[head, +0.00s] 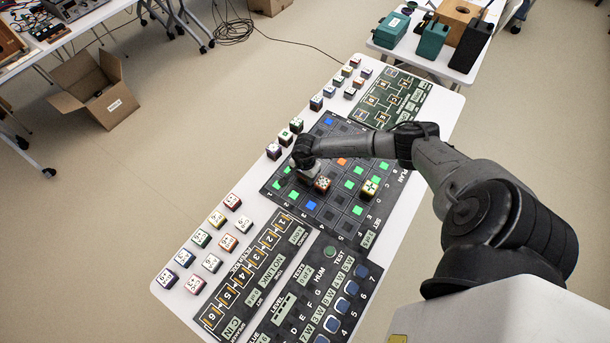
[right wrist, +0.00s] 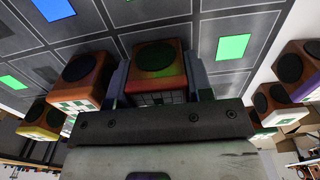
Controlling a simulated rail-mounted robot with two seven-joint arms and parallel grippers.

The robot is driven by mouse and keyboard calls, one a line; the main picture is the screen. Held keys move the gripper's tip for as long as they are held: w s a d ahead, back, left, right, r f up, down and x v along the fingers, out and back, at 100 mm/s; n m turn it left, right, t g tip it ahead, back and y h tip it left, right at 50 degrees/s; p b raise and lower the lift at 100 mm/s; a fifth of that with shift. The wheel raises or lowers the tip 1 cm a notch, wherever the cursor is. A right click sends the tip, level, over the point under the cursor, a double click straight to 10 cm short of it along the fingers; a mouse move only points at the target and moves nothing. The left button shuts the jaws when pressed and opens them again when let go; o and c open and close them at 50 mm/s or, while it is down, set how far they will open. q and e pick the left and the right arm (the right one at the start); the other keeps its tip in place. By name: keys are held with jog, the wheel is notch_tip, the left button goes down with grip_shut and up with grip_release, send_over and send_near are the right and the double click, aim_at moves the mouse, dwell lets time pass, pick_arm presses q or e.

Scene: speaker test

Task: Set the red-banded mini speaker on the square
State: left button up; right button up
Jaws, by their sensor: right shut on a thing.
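My right gripper (head: 306,170) is over the upper left part of the dark grid panel (head: 331,226). In the right wrist view it is shut on a small orange-red cube speaker (right wrist: 156,65) with a round dark top and a pale patterned side. The panel has several lit squares, such as a blue one (head: 311,205) and a green one (head: 358,210). My left gripper is not in view.
Control panels (head: 335,290) lie at the near end. A side table (head: 430,62) holds boxes.

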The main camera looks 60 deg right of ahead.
jog(key=o, duration=1)
jog(key=shift+c, duration=0.2)
